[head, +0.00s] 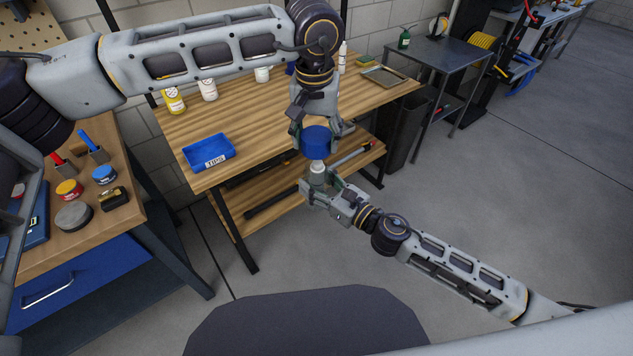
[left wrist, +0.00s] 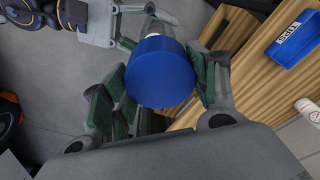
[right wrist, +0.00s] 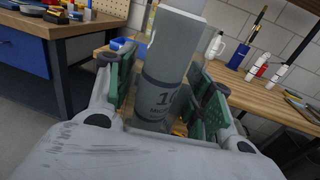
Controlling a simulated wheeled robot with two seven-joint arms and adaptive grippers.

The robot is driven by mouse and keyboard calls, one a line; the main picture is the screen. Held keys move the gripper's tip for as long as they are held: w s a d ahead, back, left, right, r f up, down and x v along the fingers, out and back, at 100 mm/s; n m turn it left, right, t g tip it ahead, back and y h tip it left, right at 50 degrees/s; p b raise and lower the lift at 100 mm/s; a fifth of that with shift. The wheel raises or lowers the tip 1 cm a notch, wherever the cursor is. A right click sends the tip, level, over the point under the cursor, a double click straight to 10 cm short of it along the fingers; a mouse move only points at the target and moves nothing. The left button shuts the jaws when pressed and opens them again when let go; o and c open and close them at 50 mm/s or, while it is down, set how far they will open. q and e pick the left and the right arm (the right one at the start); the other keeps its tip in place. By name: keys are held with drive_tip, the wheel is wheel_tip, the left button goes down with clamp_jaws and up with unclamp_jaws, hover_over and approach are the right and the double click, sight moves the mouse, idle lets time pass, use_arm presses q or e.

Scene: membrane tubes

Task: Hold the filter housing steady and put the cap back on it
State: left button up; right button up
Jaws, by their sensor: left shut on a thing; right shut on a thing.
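The blue round cap (head: 316,145) is held by my left gripper (head: 317,134), shut on its sides from above. In the left wrist view the cap (left wrist: 160,72) sits between the green finger pads. The filter housing (head: 317,168) is a pale grey cylinder, held by my right gripper (head: 322,188) below the cap. In the right wrist view the housing (right wrist: 172,70) has a dark printed band and stands slightly tilted between the pads. The cap is right above the housing's top in the head view. I cannot tell whether they touch; the cap hides part of the housing from above.
The wooden workbench (head: 255,120) lies behind, with a blue bin labelled TIPS (head: 209,152) and several bottles. A lower shelf (head: 290,185) is near the grippers. A side bench (head: 110,215) with jars stands at left. Open floor (head: 500,200) is at right.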

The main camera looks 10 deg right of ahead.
sight(316, 186)
use_arm(q)
drive_tip(key=shift+f, duration=1.75)
drive_tip(key=shift+f, duration=0.1)
drive_tip(key=shift+f, duration=0.75)
drive_tip(key=shift+f, duration=0.55)
idle(0.7)
drive_tip(key=shift+m+h, duration=0.3)
drive_tip(key=shift+m, duration=2.3)
drive_tip(key=shift+m+g, duration=0.4)
drive_tip(key=shift+m, duration=1.9)
drive_tip(key=o, duration=1)
